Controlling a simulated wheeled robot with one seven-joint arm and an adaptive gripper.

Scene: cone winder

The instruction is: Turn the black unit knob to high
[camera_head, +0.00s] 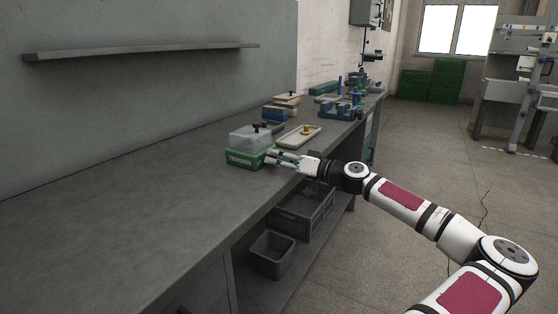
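A green box labelled TENSION (241,160) stands on the grey workbench, with a translucent grey cover (248,139) on its upper part. A small black knob-like piece (256,127) shows at the top of the cover. I cannot tell whether this is the knob of the task, and no high mark is readable. My gripper (271,157) reaches in from the right, its fingertips close to the right end of the green box. Contact, and whether the fingers are open or shut, is too small to tell. The fingers hide part of that end of the box.
A pale tray with a yellow piece (299,137) lies just behind my gripper. Blue fixtures (340,111) and small boxes stand farther back on the bench. Grey crates (303,211) sit below it. The near bench top (120,230) is clear. A shelf (140,51) hangs on the wall.

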